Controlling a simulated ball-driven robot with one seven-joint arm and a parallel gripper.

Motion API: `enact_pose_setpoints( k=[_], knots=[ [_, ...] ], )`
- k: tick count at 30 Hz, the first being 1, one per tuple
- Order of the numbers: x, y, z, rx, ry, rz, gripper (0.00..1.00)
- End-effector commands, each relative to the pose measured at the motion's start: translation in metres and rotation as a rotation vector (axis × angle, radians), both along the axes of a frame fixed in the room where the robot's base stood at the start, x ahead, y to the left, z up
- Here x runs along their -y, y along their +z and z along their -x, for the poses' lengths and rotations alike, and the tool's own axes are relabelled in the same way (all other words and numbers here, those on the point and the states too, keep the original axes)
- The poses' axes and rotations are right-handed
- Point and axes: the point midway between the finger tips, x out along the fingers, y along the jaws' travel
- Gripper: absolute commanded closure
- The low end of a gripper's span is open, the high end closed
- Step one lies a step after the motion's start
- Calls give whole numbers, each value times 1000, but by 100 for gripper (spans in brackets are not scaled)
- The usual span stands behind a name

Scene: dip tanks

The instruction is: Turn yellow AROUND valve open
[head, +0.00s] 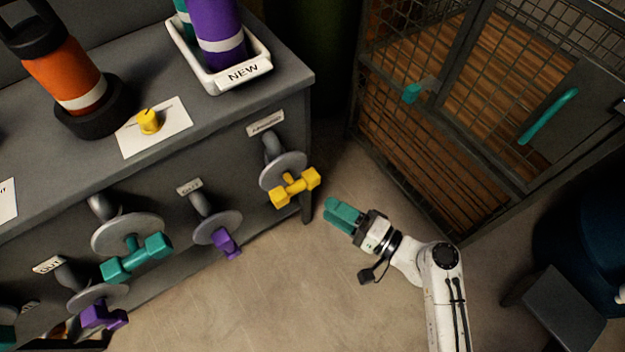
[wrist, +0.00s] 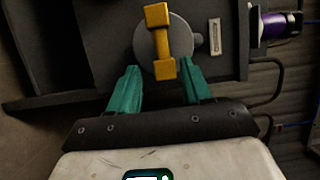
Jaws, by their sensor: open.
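The yellow valve handle (head: 296,187) is a bar with block ends on a grey round disc (head: 270,178), at the right end of the grey tank bench. A label plate (head: 265,123) sits above it, its lettering hard to read. My gripper (head: 334,210) has teal fingers and is right of and a little below the handle, apart from it. In the wrist view the yellow handle (wrist: 162,42) stands lengthwise ahead, its near end framed between the open, empty fingers (wrist: 160,68).
Teal (head: 136,258) and purple (head: 227,243) valves line the bench front to the left. A yellow knob (head: 148,121) and a NEW tray (head: 247,75) with bottles sit on top. A wire cage (head: 450,120) stands at right. Floor (head: 270,300) below the valve is clear.

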Motion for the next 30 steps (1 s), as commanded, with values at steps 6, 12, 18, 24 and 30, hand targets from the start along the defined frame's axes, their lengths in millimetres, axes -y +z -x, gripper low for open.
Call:
enact_pose_setpoints(
  k=[6, 12, 18, 24, 30],
  knots=[
    [-19, 1, -13, 0, 1, -7, 51],
    [-50, 1, -33, 2, 2, -6, 51],
    [-75, 1, -50, 1, 1, -5, 51],
    [-88, 1, -58, 1, 0, -4, 51],
    [-90, 1, -60, 1, 0, -4, 51]
  ],
)
